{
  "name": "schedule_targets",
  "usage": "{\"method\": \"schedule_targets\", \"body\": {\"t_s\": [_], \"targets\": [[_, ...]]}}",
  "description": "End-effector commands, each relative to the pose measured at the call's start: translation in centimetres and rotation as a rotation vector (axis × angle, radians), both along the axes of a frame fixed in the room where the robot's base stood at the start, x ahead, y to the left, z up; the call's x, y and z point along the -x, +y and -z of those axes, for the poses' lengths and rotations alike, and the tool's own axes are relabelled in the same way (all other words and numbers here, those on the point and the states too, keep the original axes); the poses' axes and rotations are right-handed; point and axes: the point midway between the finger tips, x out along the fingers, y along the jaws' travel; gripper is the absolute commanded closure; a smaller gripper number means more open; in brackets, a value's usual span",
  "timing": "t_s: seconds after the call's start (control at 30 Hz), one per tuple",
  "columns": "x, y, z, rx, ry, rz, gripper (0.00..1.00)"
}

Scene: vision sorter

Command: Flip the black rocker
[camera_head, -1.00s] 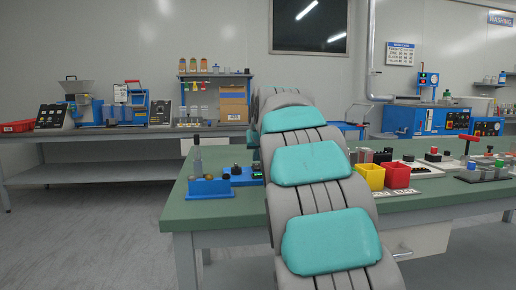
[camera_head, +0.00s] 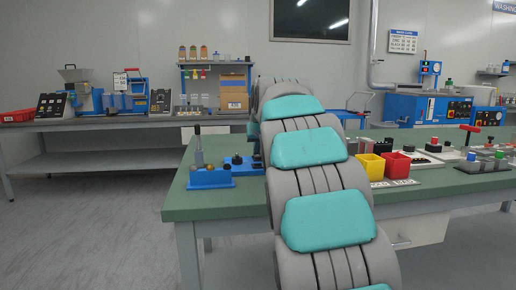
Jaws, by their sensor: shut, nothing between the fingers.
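My arm, grey with teal pads, reaches forward over the green-topped bench (camera_head: 230,205). Its far end is hidden behind its own links, so my gripper does not show. I cannot pick out the black rocker. A blue fixture (camera_head: 210,178) with an upright dark handle stands at the bench's left end. Beside it is a blue unit with a dark knob (camera_head: 237,160), partly covered by my arm.
Right of my arm, a yellow bin (camera_head: 371,167) and a red bin (camera_head: 397,165) stand on the bench, with several small controls beyond. A back bench (camera_head: 120,133) carries machines and a cardboard box (camera_head: 234,92). Floor is clear at left (camera_head: 90,225).

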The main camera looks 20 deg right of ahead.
Motion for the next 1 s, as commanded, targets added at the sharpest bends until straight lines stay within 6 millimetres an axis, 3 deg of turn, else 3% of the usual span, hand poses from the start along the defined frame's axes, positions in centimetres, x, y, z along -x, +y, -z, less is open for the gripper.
{"method": "schedule_targets", "body": {"t_s": [0.4, 0.77, 1.0], "targets": [[-1.4, -0.4, -0.5, -0.001, 0.0, -0.001, 1.0], [-1.4, -0.4, -0.7, 0.001, -0.002, 0.0, 1.0], [-1.0, -0.1, -4.3, 0.002, -0.006, -0.003, 1.0]]}}
